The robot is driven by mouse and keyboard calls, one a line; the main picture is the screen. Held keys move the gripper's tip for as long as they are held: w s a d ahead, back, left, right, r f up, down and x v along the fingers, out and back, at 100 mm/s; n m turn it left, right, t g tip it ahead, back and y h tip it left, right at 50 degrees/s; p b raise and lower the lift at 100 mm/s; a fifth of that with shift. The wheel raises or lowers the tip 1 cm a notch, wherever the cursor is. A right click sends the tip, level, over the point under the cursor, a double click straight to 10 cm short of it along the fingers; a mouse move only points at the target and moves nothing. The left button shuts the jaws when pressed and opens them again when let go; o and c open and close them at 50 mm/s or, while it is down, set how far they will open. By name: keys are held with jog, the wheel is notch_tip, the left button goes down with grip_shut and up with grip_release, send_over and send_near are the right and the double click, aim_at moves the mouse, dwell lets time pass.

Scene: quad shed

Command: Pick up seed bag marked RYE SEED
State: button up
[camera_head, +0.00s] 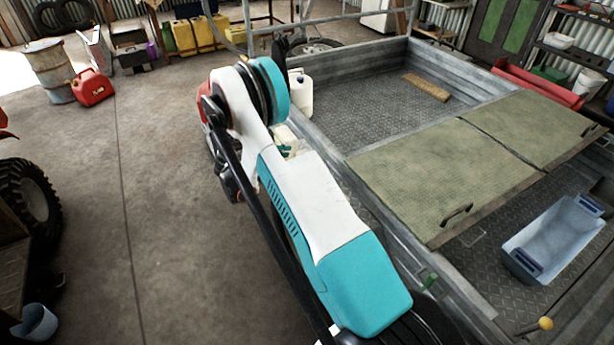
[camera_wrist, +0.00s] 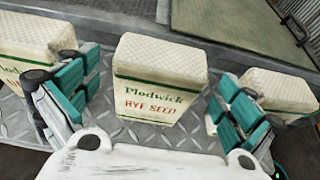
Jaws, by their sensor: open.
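A cream seed bag (camera_wrist: 160,82) with green and red print, "Plodwick RYE SEED", stands upright in the middle of the wrist view on a metal tread-plate floor. My gripper (camera_wrist: 156,72) is open, its teal-padded fingers spread to the left and right of this bag, with visible gaps on both sides. In the head view my arm hides the gripper. A small part of a cream bag (camera_head: 287,140) with green marks shows beside the arm; I cannot tell which bag it is.
Similar bags stand to the left (camera_wrist: 28,42) and right (camera_wrist: 275,90), partly behind my fingers; their labels are not fully readable. A trailer bed (camera_head: 360,100) with metal side rails, a wooden block (camera_head: 427,87) and a white jug (camera_head: 300,97) are near my arm.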

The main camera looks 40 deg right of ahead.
jog(key=b+x, duration=0.2)
jog(key=x, duration=0.2)
jog(key=shift+s+d, duration=0.2)
jog(key=shift+d, duration=0.05)
jog(key=shift+c, duration=0.6)
jog(key=c, duration=1.7)
